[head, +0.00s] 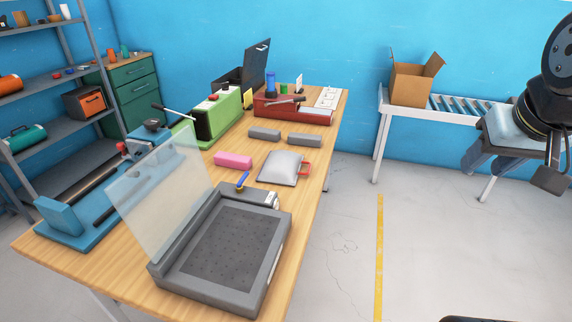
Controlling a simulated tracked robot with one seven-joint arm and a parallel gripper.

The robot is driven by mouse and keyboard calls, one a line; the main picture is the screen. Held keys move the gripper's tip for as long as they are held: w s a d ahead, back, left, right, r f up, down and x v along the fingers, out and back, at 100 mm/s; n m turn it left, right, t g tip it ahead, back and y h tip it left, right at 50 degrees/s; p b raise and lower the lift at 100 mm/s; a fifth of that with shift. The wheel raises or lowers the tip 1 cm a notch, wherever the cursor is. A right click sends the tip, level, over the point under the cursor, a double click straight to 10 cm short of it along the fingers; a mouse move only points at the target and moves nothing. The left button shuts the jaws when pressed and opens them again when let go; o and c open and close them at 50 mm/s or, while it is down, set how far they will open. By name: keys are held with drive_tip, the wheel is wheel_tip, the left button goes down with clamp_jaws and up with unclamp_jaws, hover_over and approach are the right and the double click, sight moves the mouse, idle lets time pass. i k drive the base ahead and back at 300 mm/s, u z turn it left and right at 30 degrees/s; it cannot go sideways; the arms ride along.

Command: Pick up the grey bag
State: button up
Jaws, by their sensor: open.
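The grey bag (279,168) lies flat on the wooden table, near its right edge. My gripper (512,172) is at the far right of the head view, raised in front of the roller conveyor. Its two fingers are spread apart with nothing between them. It is well to the right of the bag and not touching it.
A grey tray machine (283,250) with a raised clear lid (155,195) stands in front of the bag. A pink block (233,160) and two grey blocks (304,140) lie close by. A red device (285,108) and green machine (210,118) stand behind. The floor right of the table (350,250) is clear.

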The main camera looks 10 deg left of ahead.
sight(280, 167)
drive_tip(key=u, duration=0.05)
drive_tip(key=i, duration=0.9)
drive_tip(key=z, duration=0.1)
